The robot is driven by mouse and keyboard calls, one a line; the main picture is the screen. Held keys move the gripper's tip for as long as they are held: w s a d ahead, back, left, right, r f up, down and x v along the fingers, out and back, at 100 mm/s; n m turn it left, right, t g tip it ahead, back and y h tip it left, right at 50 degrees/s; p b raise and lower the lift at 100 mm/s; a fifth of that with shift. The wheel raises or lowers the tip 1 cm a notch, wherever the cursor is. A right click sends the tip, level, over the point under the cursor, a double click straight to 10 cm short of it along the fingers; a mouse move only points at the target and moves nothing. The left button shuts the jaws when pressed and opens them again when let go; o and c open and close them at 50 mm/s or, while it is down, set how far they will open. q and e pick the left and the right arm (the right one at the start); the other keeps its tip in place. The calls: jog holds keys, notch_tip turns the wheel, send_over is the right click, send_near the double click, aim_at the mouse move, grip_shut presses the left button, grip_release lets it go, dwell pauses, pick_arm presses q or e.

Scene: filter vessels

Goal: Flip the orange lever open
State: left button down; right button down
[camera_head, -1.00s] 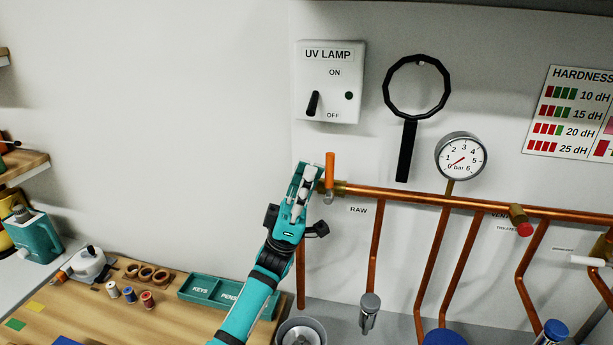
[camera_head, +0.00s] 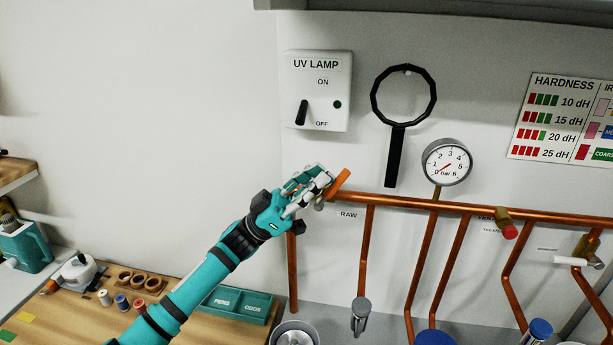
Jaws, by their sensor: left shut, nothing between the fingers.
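The orange lever (camera_head: 339,182) sits on the left end of the copper pipe (camera_head: 440,206), just above the RAW label. It is tilted up and to the right. My left gripper (camera_head: 324,181) is shut with nothing between its fingers. Its fingertips are at the left side of the lever and look to be touching it or very close. The gripper hides the lever's lower end and part of the valve. My right gripper is not in view.
A UV LAMP switch box (camera_head: 317,90), a black wrench-like ring tool (camera_head: 396,150) and a pressure gauge (camera_head: 447,162) are on the wall above the pipe. A green tray (camera_head: 236,303) and spools lie on the wooden bench below left. A metal cup (camera_head: 294,333) stands below.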

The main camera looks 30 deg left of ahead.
pick_arm(q)
jog(key=shift+w+d+f+g+y+p, duration=0.15)
jog(key=shift+d+f+g+y+p, duration=0.1)
jog(key=shift+d+y+p, duration=0.4)
jog(key=shift+w+d+f+g+y+p, duration=0.1)
jog(key=shift+w+d+g+y+p, duration=0.1)
jog(key=shift+d+y+p, duration=0.4)
jog(key=shift+w+d+f+g+y+p, duration=0.15)
jog(key=shift+d+f+g+y+p, duration=0.1)
jog(key=shift+d+y+p, duration=0.4)
